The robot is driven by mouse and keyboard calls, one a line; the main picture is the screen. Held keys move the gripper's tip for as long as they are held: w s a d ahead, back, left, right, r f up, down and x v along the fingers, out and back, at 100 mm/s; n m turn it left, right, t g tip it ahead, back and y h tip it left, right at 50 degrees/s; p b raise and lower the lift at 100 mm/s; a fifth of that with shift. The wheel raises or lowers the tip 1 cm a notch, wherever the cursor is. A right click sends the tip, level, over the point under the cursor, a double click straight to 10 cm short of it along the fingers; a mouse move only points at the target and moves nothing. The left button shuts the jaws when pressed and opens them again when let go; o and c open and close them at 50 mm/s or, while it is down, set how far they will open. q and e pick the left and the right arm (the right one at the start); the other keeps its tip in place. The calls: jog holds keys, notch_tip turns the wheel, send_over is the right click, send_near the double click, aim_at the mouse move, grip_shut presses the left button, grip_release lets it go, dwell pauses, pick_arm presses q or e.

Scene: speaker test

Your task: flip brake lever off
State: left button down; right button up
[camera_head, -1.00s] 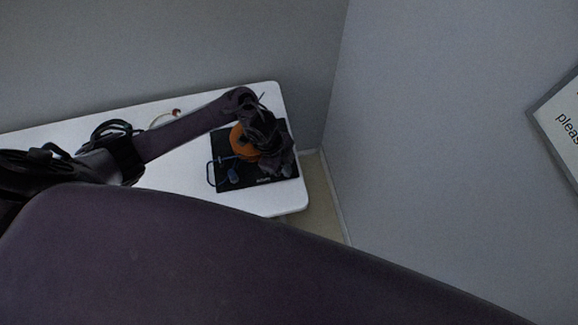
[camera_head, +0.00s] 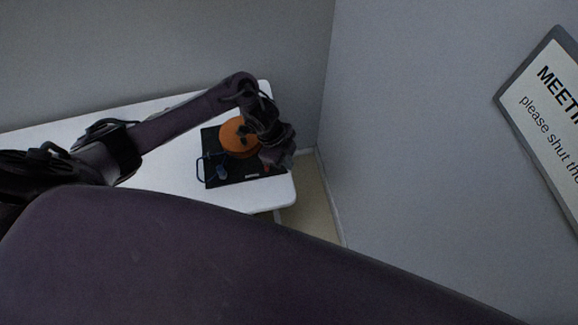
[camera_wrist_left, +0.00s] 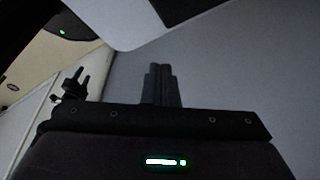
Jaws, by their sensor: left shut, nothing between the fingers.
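A black board (camera_head: 238,174) lies on the white table and bears an orange disc (camera_head: 234,137) with a dark hub. A blue part (camera_head: 221,172) stands near the board's front left, with a thin blue loop at the left edge. I cannot tell which part is the brake lever; it may be behind my arm. My left gripper (camera_head: 279,160) hangs over the board's right edge, right of the disc. In the left wrist view its fingers (camera_wrist_left: 162,84) are shut together with nothing between them. My right gripper is not in view.
The white table (camera_head: 170,178) ends just right of the board. A grey wall (camera_head: 400,130) stands close beyond that edge, with a framed sign (camera_head: 548,110) on it. Bare floor (camera_head: 315,205) shows between table and wall.

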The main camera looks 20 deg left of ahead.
pick_arm(q)
jog(key=a+v, duration=0.1)
jog(key=v, duration=0.5)
jog(key=shift+w+a+b, duration=0.15)
jog(key=shift+a+b, duration=0.05)
jog(key=shift+b, duration=0.1)
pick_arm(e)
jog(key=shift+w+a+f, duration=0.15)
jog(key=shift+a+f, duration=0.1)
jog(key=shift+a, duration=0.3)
pick_arm(q)
jog(key=shift+d+f, duration=0.1)
jog(key=shift+f, duration=0.05)
